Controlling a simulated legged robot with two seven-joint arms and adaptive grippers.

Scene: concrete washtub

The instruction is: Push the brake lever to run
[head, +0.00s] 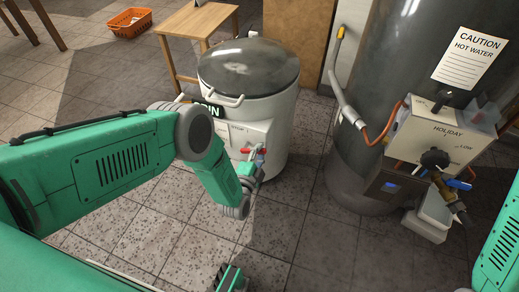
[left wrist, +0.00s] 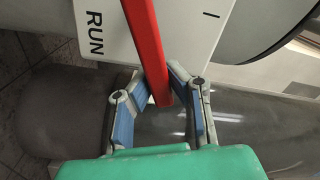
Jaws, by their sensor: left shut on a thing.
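The brake lever (head: 246,151) is a red bar on the front panel of the white spin dryer (head: 272,110). In the left wrist view the lever (left wrist: 148,45) runs from the top edge down between my fingers, over a white plate (left wrist: 190,25) marked RUN at its left. My left gripper (head: 257,160) is at the lever in the head view. In the left wrist view its two fingers (left wrist: 163,96) close around the lever's end. The lever's pivot is out of the wrist view. My right gripper is not clearly seen.
A tall grey water heater (head: 365,120) with a caution sign (head: 469,57) and a control box (head: 440,135) stands to the right. A wooden table (head: 197,25) and an orange basket (head: 130,22) are behind. Tiled floor in front of the dryer is clear.

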